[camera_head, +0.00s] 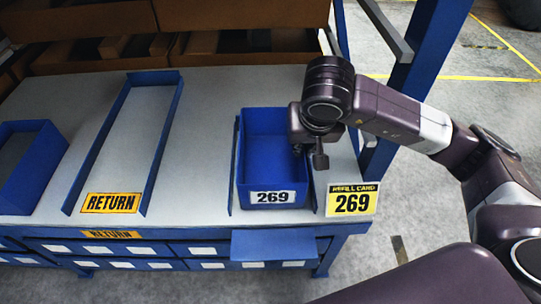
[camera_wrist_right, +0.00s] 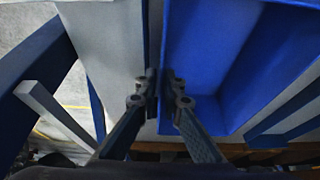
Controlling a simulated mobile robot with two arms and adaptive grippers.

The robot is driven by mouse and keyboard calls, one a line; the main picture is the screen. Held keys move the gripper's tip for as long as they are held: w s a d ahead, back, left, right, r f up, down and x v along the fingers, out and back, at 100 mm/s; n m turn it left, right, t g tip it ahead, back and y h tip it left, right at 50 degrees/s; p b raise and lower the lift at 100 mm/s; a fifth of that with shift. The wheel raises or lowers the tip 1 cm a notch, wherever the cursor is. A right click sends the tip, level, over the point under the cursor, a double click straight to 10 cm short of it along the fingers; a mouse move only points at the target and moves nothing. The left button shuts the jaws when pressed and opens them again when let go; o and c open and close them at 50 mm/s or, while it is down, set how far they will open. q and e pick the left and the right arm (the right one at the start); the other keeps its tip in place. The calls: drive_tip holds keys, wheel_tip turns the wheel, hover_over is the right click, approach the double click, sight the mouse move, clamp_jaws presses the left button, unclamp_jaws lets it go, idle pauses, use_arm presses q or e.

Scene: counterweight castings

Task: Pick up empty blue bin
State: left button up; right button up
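The empty blue bin (camera_head: 265,165) with a white "269" label sits on the grey tabletop, between low blue rails. Its inside also shows in the right wrist view (camera_wrist_right: 205,50). My right gripper (camera_head: 309,156) is at the bin's right side wall. In the right wrist view the gripper (camera_wrist_right: 161,92) has its fingers close together, one inside the bin and one outside, shut on the thin wall. The fingertips partly hide the wall between them. My left gripper is not in view.
A yellow "269" refill card (camera_head: 351,200) is at the table's front right. Another blue bin (camera_head: 30,165) stands at the far left, beside an empty "RETURN" lane (camera_head: 130,150). A blue post (camera_head: 415,75) rises behind my right arm. Brown boxes fill the shelves behind.

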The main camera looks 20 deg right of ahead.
sight(298, 162)
drive_tip(key=shift+w+d+f, duration=0.1)
drive_tip(key=shift+w+f, duration=0.05)
drive_tip(key=shift+f, duration=0.15)
drive_tip(key=shift+f+p, duration=0.35)
drive_tip(key=shift+p, duration=0.05)
drive_tip(key=p+x, duration=0.1)
drive_tip(key=x, duration=0.3)
drive_tip(key=shift+w+p, duration=0.1)
drive_tip(key=shift+p, duration=0.3)
drive_tip(key=shift+w+f, duration=0.1)
drive_tip(key=shift+f, duration=0.15)
clamp_jaws()
